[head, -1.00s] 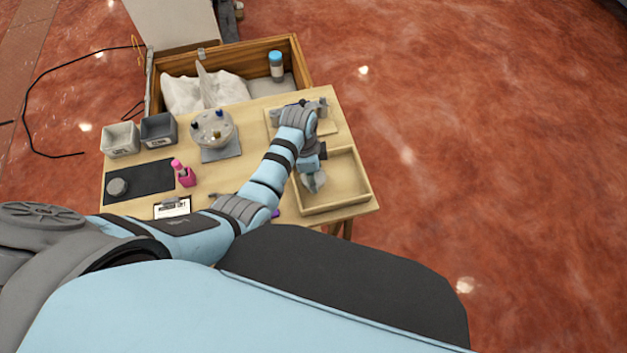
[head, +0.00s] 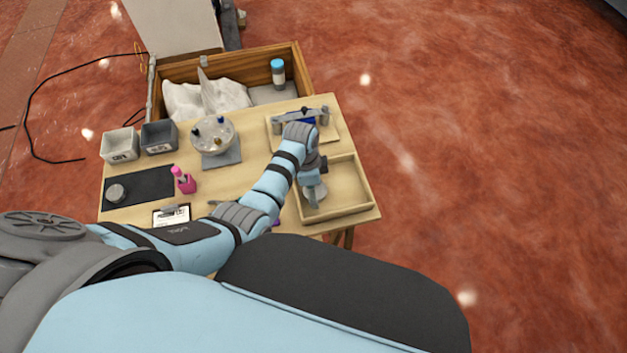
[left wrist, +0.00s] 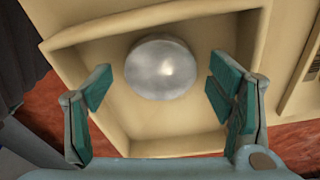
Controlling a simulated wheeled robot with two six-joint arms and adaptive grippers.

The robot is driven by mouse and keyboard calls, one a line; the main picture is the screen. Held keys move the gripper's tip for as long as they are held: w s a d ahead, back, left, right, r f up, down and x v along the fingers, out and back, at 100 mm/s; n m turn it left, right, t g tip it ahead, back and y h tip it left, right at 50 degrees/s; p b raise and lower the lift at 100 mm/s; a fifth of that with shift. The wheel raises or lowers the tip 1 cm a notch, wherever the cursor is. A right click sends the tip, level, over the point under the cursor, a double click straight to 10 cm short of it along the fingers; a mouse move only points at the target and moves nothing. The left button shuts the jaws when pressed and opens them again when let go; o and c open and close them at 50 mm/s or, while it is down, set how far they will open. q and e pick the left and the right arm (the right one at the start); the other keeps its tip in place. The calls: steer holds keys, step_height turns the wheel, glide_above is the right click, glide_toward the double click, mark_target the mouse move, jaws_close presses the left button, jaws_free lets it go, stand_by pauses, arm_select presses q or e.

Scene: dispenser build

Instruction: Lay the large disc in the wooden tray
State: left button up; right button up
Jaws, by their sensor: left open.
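The large disc (left wrist: 162,67) is a shiny, round, silver-grey piece. In the left wrist view it appears inside the wooden tray (left wrist: 65,38), near one wall. The same shallow tray stands at the right front of the table in the head view (head: 345,208). My left gripper (head: 314,198) is over the tray's left part. In the left wrist view its green-padded fingers (left wrist: 160,95) are spread wide, one on each side of the disc, with clear gaps. The disc is not clearly visible in the head view, where my gripper is in the way. My right gripper is not in view.
Behind my wrist is a board with a grey and blue fixture (head: 310,117). To the left are a round clear holder (head: 213,135), two bins (head: 120,146), a pink bottle (head: 183,181) and a dark mat (head: 140,187) with a grey round piece. The tray's right side is free.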

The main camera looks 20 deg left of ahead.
arm_select(q)
step_height(320, 180, up, 12)
steer(key=a+p, duration=0.1)
steer(key=p, duration=0.2)
steer(key=shift+s+a+p, duration=0.15)
steer(key=shift+s+p, duration=0.1)
steer(key=shift+p, duration=0.15)
